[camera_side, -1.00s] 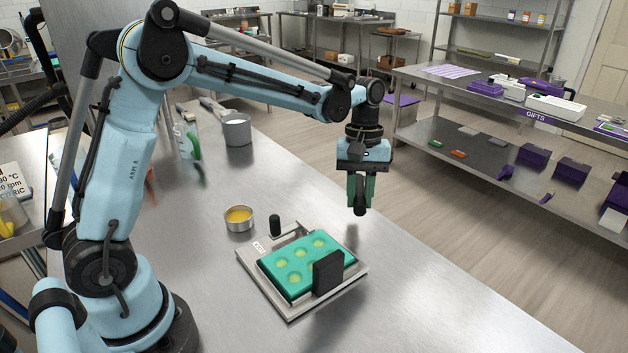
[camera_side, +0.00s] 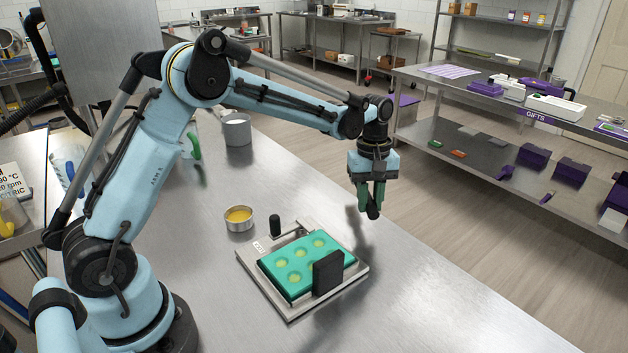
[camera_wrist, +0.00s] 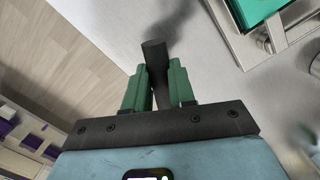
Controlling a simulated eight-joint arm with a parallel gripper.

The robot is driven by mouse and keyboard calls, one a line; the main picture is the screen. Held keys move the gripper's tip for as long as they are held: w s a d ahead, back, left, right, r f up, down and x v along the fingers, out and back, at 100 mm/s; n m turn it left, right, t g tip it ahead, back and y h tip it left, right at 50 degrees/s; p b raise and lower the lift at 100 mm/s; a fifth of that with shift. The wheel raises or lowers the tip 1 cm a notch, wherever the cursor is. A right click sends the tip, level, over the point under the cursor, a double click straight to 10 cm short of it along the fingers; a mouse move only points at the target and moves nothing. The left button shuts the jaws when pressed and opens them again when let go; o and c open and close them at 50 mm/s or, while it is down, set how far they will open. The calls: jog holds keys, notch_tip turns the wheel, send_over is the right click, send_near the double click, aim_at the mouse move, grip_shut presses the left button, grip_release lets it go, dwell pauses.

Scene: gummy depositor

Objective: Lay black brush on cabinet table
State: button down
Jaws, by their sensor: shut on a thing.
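My gripper (camera_side: 370,199) hangs pointing down near the right edge of the steel workbench (camera_side: 440,310), beyond the mould tray. Its green fingers are shut on the black brush (camera_side: 374,211), whose dark end shows below them. In the wrist view the brush (camera_wrist: 154,58) stands up between the two fingers of my gripper (camera_wrist: 158,82), clear of the surface as far as I can tell. Much of the brush is hidden by the fingers. I cannot tell which table is the cabinet table.
A green mould (camera_side: 300,262) with yellowish cavities sits on a metal plate (camera_side: 290,312), with a black upright block (camera_side: 327,273) on it. A small tin (camera_side: 239,219) and a grey pot (camera_side: 237,130) stand behind. A steel shelf table (camera_side: 480,115) stands across the floor.

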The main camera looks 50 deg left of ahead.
aim_at(366, 229)
jog(key=shift+f, duration=2.55)
jog(key=c, duration=0.9)
grip_release()
jog(key=shift+o, duration=0.2)
jog(key=r, duration=0.8)
jog(key=a+r, duration=0.1)
jog(key=r, duration=0.3)
jog(key=shift+w, duration=0.25)
